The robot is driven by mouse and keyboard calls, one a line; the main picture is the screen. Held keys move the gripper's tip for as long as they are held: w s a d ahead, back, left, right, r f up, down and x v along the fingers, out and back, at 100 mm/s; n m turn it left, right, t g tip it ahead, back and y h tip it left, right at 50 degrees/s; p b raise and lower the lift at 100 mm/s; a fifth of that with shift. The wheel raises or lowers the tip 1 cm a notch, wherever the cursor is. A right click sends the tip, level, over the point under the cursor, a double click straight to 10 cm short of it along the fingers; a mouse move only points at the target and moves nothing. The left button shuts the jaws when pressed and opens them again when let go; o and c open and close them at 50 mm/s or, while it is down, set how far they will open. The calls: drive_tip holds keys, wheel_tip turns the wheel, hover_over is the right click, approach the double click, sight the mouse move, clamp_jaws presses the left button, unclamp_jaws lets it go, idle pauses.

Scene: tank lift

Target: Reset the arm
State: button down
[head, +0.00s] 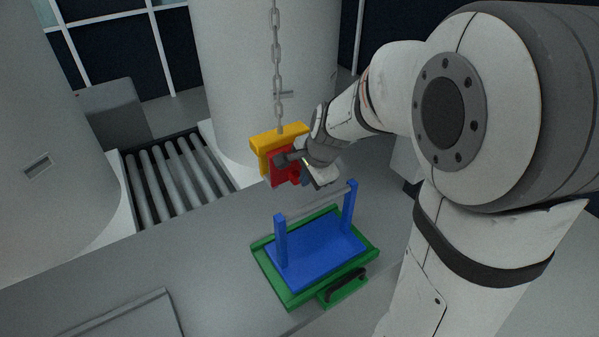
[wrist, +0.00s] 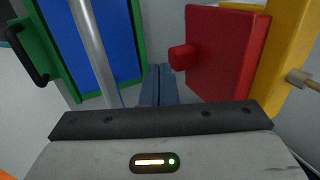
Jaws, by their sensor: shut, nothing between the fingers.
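My gripper (wrist: 158,85) is shut and empty in the wrist view, with its fingertips together beside a red block (wrist: 225,55) that has a small red knob. In the head view my gripper (head: 318,178) is just right of the red block (head: 284,172), partly hiding it. The red block sits against a yellow hook-like bracket (head: 279,136) that hangs from a chain (head: 276,70). I cannot tell whether the gripper touches the red block.
Below stands a green tray (head: 258,254) with a black handle (head: 347,284). It holds a blue base (head: 318,250) with two blue posts and a grey bar (head: 315,203). A roller conveyor (head: 178,180) lies behind, between large white cylinders (head: 240,80). The grey table (head: 215,260) is clear at left.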

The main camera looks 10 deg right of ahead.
drive_tip(key=s+v, duration=0.1)
drive_tip(key=v, duration=0.9)
drive_tip(key=s+d+f+n+h, duration=0.1)
drive_tip(key=s+f+n, duration=0.1)
drive_tip(key=s+n, duration=0.4)
drive_tip(key=s+d+f+n+g, duration=0.1)
drive_tip(key=s+f+n, duration=0.1)
drive_tip(key=s+n, duration=0.5)
drive_tip(key=shift+s+n+g+h, duration=0.3)
drive_tip(key=shift+s+h, duration=0.1)
drive_tip(key=shift+s, duration=0.5)
